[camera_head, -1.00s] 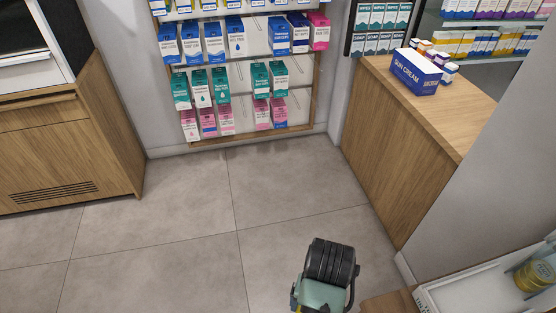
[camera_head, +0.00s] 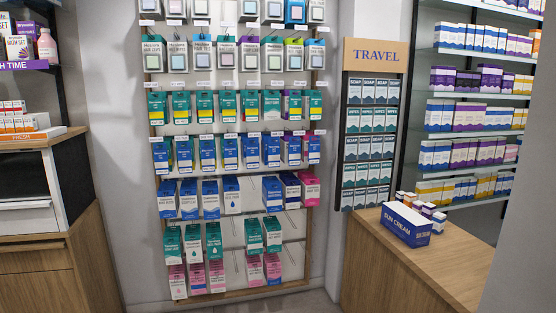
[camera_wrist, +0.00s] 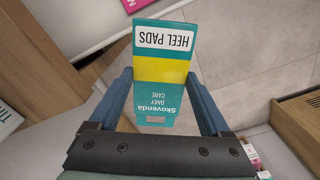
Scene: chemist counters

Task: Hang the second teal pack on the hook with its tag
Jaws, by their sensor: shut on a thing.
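In the wrist view, my gripper (camera_wrist: 158,76) is shut on a teal pack (camera_wrist: 158,98) with a yellow band and a white label reading HEEL PADS. The lettering is upside down in this view. One finger lies along each side of the pack. The head view does not show my gripper or this pack. There, a hanging display (camera_head: 234,150) carries rows of packs on hooks. Teal and yellow packs (camera_head: 228,106) hang in a middle row. Bare hooks (camera_head: 237,254) show in the lower rows. I cannot tell which hook carries the matching tag.
A wooden counter (camera_head: 415,262) with a SUN CREAM box (camera_head: 405,225) stands at the right. A TRAVEL stand (camera_head: 373,130) is beside the display, with glass shelves behind. A wooden cabinet (camera_head: 38,282) stands at the left. In the wrist view, tiled floor (camera_wrist: 240,75) shows behind the pack.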

